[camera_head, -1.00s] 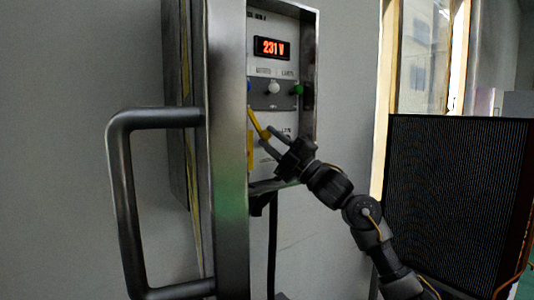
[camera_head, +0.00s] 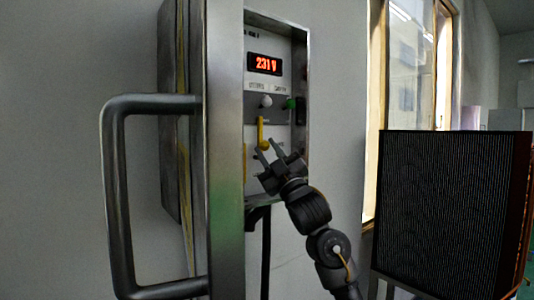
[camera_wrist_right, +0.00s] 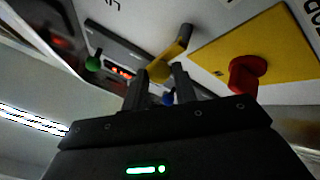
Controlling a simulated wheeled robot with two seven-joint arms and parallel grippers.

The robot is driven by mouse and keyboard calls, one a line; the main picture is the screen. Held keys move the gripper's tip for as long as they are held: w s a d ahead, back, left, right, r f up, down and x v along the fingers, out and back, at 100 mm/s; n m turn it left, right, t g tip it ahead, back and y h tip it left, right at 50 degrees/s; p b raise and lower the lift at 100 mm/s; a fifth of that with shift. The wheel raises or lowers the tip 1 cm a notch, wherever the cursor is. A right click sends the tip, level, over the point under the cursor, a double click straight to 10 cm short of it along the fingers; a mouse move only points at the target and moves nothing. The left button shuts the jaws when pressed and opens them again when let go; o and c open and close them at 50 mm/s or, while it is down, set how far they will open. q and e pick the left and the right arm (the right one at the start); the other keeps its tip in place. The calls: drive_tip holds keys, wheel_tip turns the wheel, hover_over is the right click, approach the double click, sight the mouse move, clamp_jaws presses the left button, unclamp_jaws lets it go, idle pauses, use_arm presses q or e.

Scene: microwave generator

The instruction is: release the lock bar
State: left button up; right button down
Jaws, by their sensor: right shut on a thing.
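The lock bar, a yellow lever (camera_head: 261,132), is on the front of the control panel (camera_head: 283,80), below the white and green buttons. It stands nearly upright in the head view. My right gripper (camera_head: 264,150) is at its lower end, shut on it. In the right wrist view the yellow lever (camera_wrist_right: 176,50) reaches down between the tips of my right gripper (camera_wrist_right: 165,72). Its far end looks greyish, and the dark fingers partly hide its near end. My left gripper is not in view.
A red knob (camera_wrist_right: 247,74) on a yellow plate (camera_wrist_right: 218,60) is close beside the fingers. A green button (camera_head: 290,103) and a display reading 231 V (camera_head: 265,64) are above. The metal door edge (camera_head: 224,160) with its large handle (camera_head: 118,200) stands left. A dark ribbed box (camera_head: 450,210) is right.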

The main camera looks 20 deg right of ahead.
drive_tip(key=shift+d+r, duration=0.1)
drive_tip(key=shift+d, duration=0.1)
drive_tip(key=c, duration=1.3)
unclamp_jaws()
drive_tip(key=shift+o, duration=0.8)
drive_tip(key=shift+w+d, duration=0.15)
drive_tip(key=b+v, duration=0.4)
drive_tip(key=v, duration=0.7)
drive_tip(key=shift+w, duration=0.1)
